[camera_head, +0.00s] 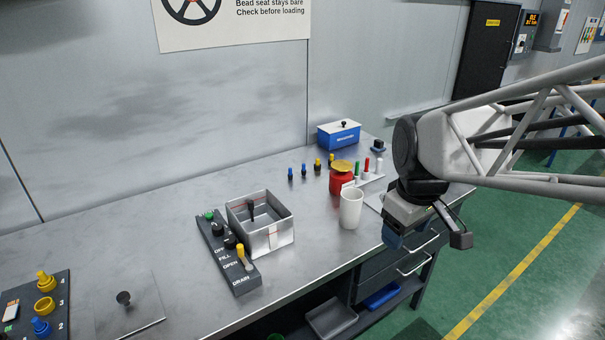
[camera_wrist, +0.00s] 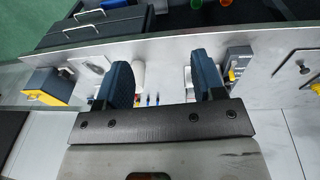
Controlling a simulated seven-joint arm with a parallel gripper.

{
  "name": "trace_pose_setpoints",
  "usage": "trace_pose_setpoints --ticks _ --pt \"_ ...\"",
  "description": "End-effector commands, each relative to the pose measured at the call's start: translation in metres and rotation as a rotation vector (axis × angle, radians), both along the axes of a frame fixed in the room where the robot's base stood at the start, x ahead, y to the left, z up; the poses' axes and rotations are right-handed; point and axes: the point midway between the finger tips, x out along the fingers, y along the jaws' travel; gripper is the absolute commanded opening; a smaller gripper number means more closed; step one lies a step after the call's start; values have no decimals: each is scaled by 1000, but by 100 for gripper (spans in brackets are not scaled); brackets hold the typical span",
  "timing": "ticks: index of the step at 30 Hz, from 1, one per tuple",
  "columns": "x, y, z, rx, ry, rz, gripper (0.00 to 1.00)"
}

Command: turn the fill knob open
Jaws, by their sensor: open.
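A dark control panel (camera_head: 229,252) lies on the bench with a green button or light at its far end. Its labels read OFF, FILL, OPEN and DRAIN. A black knob (camera_head: 230,242) stands beside the FILL label; its pointing direction is too small to tell. A yellow-topped lever or knob (camera_head: 240,252) stands nearer the DRAIN label. My gripper (camera_head: 391,239) is above the bench's right front edge, well right of the panel and apart from it. In the wrist view my gripper (camera_wrist: 158,75) shows two blue fingers spread wide, with nothing held between them.
An open metal tub (camera_head: 268,238) stands against the panel's right side. A white cup (camera_head: 350,208) and a red container (camera_head: 341,180) stand between the tub and my gripper. Several small coloured pegs and a blue box (camera_head: 339,135) are behind.

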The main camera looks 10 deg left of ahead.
Motion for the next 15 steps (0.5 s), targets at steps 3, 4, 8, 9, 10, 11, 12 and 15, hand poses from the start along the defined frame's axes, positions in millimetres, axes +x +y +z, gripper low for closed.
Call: trace_pose_setpoints --ticks 3,4,8,9,10,11,12,15 --pt "21 26 -3 -15 13 130 62" --pt "26 32 -4 -20 16 162 62" --pt "47 60 -9 -37 28 308 62" --pt "53 70 -10 -42 32 353 62" --pt "57 77 -12 -45 34 384 62" --pt "61 84 -14 -50 38 418 62" --pt "67 94 -16 -54 40 462 62" --pt "80 118 -22 -65 49 574 62"
